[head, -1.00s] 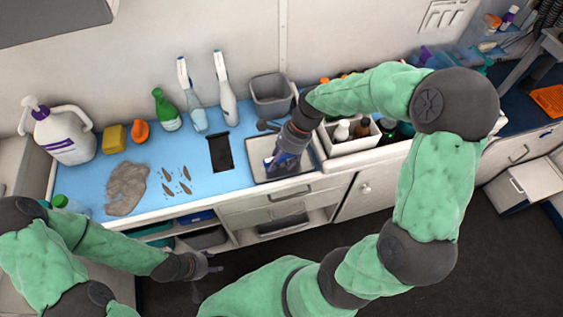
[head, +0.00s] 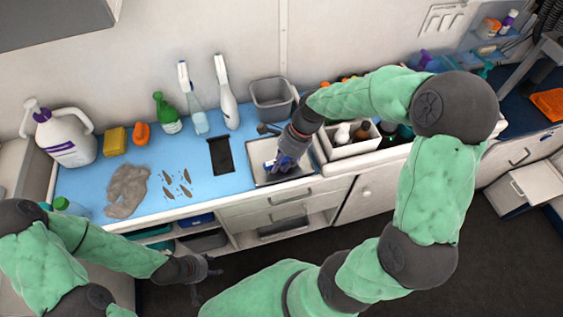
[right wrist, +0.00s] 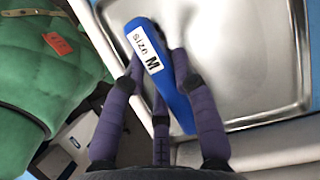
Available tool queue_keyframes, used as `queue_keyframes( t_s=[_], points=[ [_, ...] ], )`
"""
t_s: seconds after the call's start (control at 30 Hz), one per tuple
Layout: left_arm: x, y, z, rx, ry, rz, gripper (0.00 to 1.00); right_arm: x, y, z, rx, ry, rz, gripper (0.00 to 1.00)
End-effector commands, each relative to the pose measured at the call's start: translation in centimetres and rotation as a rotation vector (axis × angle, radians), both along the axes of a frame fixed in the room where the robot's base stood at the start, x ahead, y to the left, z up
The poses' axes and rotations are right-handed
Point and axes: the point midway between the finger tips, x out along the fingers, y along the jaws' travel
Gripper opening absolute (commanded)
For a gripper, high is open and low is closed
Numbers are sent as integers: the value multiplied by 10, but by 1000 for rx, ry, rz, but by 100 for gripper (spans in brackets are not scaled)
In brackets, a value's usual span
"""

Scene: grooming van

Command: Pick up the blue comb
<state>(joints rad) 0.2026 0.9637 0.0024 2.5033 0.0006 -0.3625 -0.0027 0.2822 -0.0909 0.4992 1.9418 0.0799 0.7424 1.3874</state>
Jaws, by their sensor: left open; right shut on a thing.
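The blue comb (right wrist: 181,103), with a white "size M" label, lies between the purple fingers of my right gripper (right wrist: 158,78) in the right wrist view. The gripper is shut on it, over the metal tray (right wrist: 240,50). In the head view my right gripper (head: 284,164) reaches down into the tray (head: 304,172), and a bit of blue shows beside its fingers. I cannot tell whether the comb still touches the tray. My left gripper (head: 208,268) is open and empty, in front of the counter.
A grey bin (head: 272,98) stands behind the tray, and a white caddy of bottles (head: 350,150) stands close on its right. A black mat (head: 220,155), brown marks and a grey cloth (head: 127,190) lie to the left. Spray bottles stand along the wall.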

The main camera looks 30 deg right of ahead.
Motion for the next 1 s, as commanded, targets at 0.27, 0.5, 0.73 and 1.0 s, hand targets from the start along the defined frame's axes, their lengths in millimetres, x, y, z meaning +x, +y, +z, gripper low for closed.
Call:
queue_keyframes(
  t_s=[0.27, 0.5, 0.73, 1.0],
  points=[
    [0, 0, 9, 0, 0, 0, 52, 0, 0, 15, 0, -1, 1, 1],
    [0, 0, 34, 0, 0, 0, 52, -14, -1, 55, -2, -5, -2, 1],
    [0, 0, 60, 0, 0, 0, 52, -61, -3, 103, -1, -1, -4, 1],
    [0, 0, 76, 0, 0, 0, 52, -113, -4, 122, -1, -1, -4, 1]
  ],
)
